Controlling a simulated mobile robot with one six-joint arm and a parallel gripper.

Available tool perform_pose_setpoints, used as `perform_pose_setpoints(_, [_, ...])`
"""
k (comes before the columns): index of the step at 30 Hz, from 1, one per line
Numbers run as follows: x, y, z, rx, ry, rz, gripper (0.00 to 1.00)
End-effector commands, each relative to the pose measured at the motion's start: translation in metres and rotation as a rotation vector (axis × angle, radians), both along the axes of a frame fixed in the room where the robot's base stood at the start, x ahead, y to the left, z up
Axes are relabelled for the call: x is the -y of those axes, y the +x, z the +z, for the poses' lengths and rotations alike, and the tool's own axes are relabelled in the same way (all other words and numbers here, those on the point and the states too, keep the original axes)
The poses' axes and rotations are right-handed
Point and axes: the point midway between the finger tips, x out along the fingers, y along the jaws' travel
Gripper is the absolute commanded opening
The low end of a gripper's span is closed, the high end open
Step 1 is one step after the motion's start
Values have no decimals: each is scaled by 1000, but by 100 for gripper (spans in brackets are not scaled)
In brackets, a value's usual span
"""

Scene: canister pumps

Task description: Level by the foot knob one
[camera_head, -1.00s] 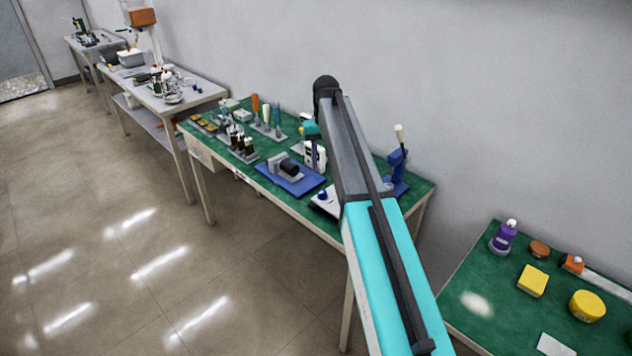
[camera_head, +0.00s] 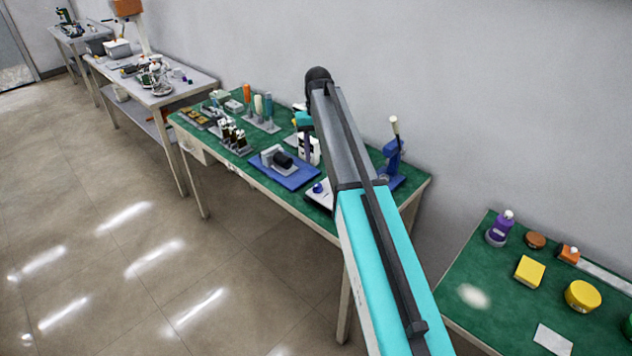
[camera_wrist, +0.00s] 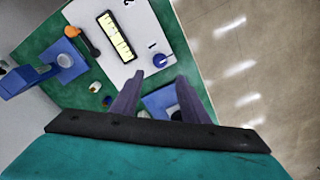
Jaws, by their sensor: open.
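A white levelling plate (camera_wrist: 125,40) lies on the green bench in the wrist view, with a pale yellow vial strip (camera_wrist: 116,36) in a black frame on it. A round blue knob (camera_wrist: 160,61) sits near the plate's edge, beside a small black mark. An orange knob (camera_wrist: 74,32) is at the plate's other side. My gripper (camera_wrist: 159,77) is open, its two fingers apart, with the blue knob just beyond the fingertips and roughly between them in the picture. The height gap cannot be told. In the head view my arm hides part of the plate (camera_head: 322,196); the blue knob (camera_head: 317,188) shows beside it.
A blue press (camera_head: 392,158) stands on the plate's right; it shows at left in the wrist view (camera_wrist: 28,80). A blue tray with a motor-like part (camera_head: 285,170) is on the left. Bottles and tools stand behind. A second green table (camera_head: 480,270) is at right.

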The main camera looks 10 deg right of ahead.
Motion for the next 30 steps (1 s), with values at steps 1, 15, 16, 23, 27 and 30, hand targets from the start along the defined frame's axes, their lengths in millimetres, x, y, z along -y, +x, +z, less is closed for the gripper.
perform_pose_setpoints(1, [0, -1, -4, -1, 0, 0, 41])
perform_pose_setpoints(15, [-1, -1, -60, -2, 0, 2, 41])
perform_pose_setpoints(16, [-1, -1, -63, -1, 0, 2, 41])
perform_pose_setpoints(23, [-2, -1, -90, -1, 0, 2, 41])
perform_pose_setpoints(27, [-2, 0, -105, 0, 0, 2, 41])
perform_pose_setpoints(30, [-2, 0, -113, -1, 0, 3, 41])
